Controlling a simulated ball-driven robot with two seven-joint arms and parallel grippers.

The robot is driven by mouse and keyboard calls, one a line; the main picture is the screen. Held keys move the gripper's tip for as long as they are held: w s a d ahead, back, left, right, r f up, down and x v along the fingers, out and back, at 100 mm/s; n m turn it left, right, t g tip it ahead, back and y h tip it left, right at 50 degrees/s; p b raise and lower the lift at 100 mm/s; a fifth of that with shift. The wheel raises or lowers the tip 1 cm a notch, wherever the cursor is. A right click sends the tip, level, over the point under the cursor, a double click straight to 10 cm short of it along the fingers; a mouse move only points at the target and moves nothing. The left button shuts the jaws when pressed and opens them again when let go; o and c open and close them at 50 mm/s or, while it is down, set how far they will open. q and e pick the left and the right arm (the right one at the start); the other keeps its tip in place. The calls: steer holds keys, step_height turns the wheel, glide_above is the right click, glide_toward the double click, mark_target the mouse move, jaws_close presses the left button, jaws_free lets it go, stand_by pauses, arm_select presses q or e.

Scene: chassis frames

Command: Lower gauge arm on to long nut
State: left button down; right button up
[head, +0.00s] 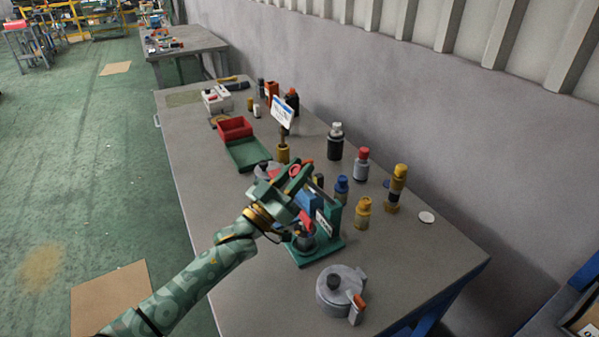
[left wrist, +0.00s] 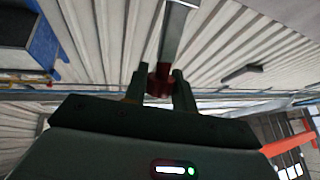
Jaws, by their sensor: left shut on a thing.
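My left gripper (head: 296,174) reaches over the table beside a small green-based fixture (head: 328,248) with a blue block (head: 307,202) and a labelled upright. In the left wrist view, my left gripper (left wrist: 158,82) is shut on a dark red part (left wrist: 160,79) at the end of a flat grey bar (left wrist: 176,35). This looks like the gauge arm and its grip, held up; whether it touches anything is hidden. I cannot make out the long nut, as my gripper and arm cover part of the fixture. My right gripper is out of view.
A round grey device (head: 340,287) with an orange-tipped lever stands in front of the fixture. A red bin (head: 235,128) is at back left. The table's right front is clear.

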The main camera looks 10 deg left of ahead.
arm_select(q)
steer(key=shift+f, duration=0.15)
steer(key=c, duration=1.2)
jaws_free()
steer(key=shift+o, duration=0.2)
steer(key=shift+s, duration=0.1)
steer(key=v, duration=1.6)
steer(key=shift+a, duration=0.25)
